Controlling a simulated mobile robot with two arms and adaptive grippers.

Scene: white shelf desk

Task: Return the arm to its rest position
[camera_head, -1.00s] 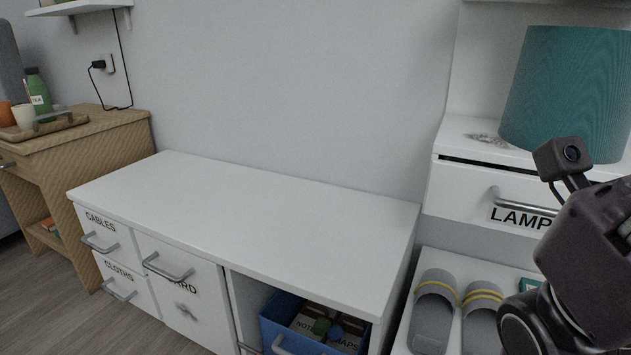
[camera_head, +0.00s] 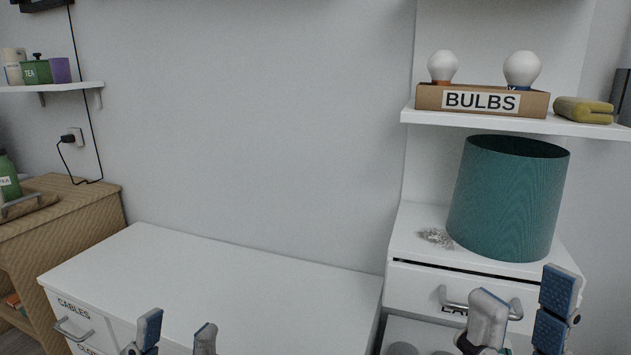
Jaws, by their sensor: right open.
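My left gripper (camera_head: 178,328) shows at the bottom of the head view, in front of the low white cabinet. Its two fingers stand apart with nothing seen between them. My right gripper (camera_head: 523,295) is at the lower right, in front of the white drawer unit. Its blue-padded fingers point up, spread apart and empty. They overlap the drawer handle in the picture; I cannot tell how far they are from it. Most of both arms is below the frame.
The low cabinet top (camera_head: 230,285) is clear. A teal lampshade (camera_head: 506,200) and a crumpled clear item (camera_head: 437,237) sit on the drawer unit. Above, a shelf (camera_head: 430,115) holds a BULBS box (camera_head: 433,98) and a yellow cloth (camera_head: 583,110). A wooden desk (camera_head: 75,210) stands left.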

